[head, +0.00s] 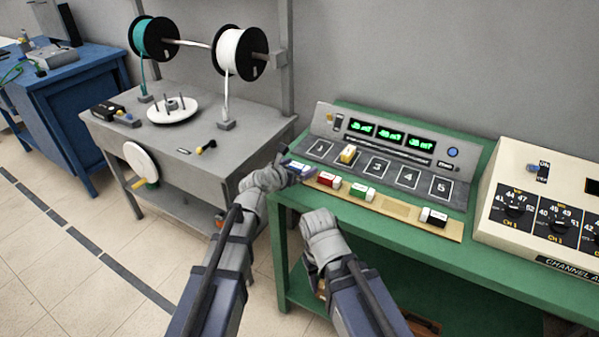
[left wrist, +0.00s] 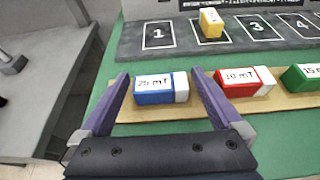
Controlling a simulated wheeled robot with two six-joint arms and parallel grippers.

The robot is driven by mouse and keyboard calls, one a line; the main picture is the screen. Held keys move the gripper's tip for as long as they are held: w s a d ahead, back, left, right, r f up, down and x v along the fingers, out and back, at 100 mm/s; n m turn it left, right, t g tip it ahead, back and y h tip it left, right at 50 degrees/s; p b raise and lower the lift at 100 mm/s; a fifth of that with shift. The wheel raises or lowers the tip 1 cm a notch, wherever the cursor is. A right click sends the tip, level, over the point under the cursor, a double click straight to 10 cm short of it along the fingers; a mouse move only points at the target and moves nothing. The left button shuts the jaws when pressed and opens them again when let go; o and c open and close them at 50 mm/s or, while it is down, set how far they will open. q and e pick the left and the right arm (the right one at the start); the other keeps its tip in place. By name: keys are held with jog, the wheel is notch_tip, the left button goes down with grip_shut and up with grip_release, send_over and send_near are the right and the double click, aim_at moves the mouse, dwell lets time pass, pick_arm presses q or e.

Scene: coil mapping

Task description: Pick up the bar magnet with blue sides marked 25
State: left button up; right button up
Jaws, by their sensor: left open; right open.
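The blue-sided bar magnet (left wrist: 154,96), with a white top marked "25 mT" and a white end, lies on the tan strip (left wrist: 126,112) at its left end. My left gripper (left wrist: 158,84) is open, with one purple finger on each side of the magnet, and its palm is on the near side. I cannot tell whether the fingers touch it. In the head view the blue magnet (head: 295,166) is partly hidden by my left gripper (head: 290,164). My right gripper (head: 318,240) is low in front of the green bench; its fingers are hidden there.
A red magnet (head: 328,179), a green one (head: 361,191) and a black one (head: 434,216) lie along the strip (head: 400,209). A yellow magnet (head: 348,154) stands on slot 2 of the numbered panel (head: 326,159). Slot 1 is empty. The green bench (head: 480,253) carries these.

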pick_arm(q)
jog(key=shift+w+d+f, duration=0.15)
jog(key=shift+w+f, duration=0.05)
jog(key=shift+w, duration=0.1)
jog(key=shift+s, duration=0.1)
jog(key=c, duration=1.3)
